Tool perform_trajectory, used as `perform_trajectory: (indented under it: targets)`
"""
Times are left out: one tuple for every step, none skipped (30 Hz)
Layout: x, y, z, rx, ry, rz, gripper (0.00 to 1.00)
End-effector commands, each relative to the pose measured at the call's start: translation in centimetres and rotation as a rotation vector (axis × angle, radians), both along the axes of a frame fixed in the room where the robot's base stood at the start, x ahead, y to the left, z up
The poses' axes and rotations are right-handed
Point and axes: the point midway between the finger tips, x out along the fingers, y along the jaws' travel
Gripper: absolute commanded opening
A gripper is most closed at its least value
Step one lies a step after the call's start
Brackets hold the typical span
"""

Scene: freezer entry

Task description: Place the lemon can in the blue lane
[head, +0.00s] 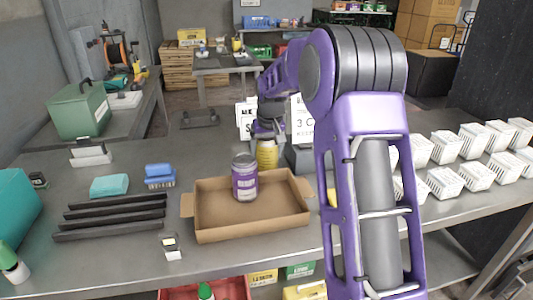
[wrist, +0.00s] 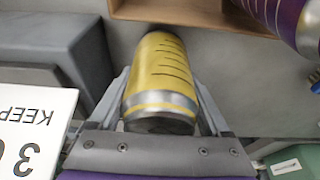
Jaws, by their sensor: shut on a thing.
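The lemon can is yellow with silver rims. In the wrist view the lemon can (wrist: 160,68) lies between the two fingers of my gripper (wrist: 158,88), which is shut on it. In the head view the can (head: 267,155) shows upright under my gripper (head: 267,137), behind the cardboard tray (head: 250,232). I cannot tell whether its base touches the table. Several dark parallel bars (head: 110,216) lie at the left of the table with narrow gaps between them. A blue block (head: 159,170) stands behind their right end. I cannot tell which gap is the blue lane.
A purple can (head: 245,178) stands in the cardboard tray. A teal block (head: 109,186) and a small label stand (head: 171,246) are near the bars. White baskets (head: 446,182) fill the right side. White signs (head: 301,119) stand behind my gripper.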

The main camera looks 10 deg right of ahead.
Motion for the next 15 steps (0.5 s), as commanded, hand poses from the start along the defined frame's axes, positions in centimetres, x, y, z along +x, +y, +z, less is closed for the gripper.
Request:
perform_trajectory:
  targets:
    - [0.04, 0.0, 0.04, 0.0, -0.002, 0.0, 0.0]
    - [0.04, 0.0, -0.05, 0.0, -0.002, 0.0, 0.0]
    - [0.04, 0.0, -0.21, 0.0, -0.002, 0.0, 0.0]
    - [0.04, 0.0, -0.31, 0.0, -0.002, 0.0, 0.0]
    - [0.0, 0.0, -0.32, 0.0, 0.0, 0.0, 0.85]
    - [0.0, 0.0, -0.29, 0.0, 0.0, 0.0, 0.92]
    - [0.0, 0.0, -0.29, 0.0, 0.0, 0.0, 0.97]
    - [0.0, 0.0, -0.29, 0.0, 0.0, 0.0, 1.0]
    - [0.0, 0.0, -0.3, 0.0, 0.0, 0.0, 1.0]
    - [0.0, 0.0, -0.29, 0.0, 0.0, 0.0, 1.0]
    - [0.0, 0.0, -0.29, 0.0, 0.0, 0.0, 1.0]
    - [0.0, 0.0, -0.29, 0.0, 0.0, 0.0, 1.0]
    - [0.0, 0.0, -0.28, 0.0, 0.0, 0.0, 1.0]
    - [0.0, 0.0, -0.25, 0.0, 0.0, 0.0, 1.0]
    - [0.0, 0.0, -0.11, 0.0, 0.0, 0.0, 1.0]
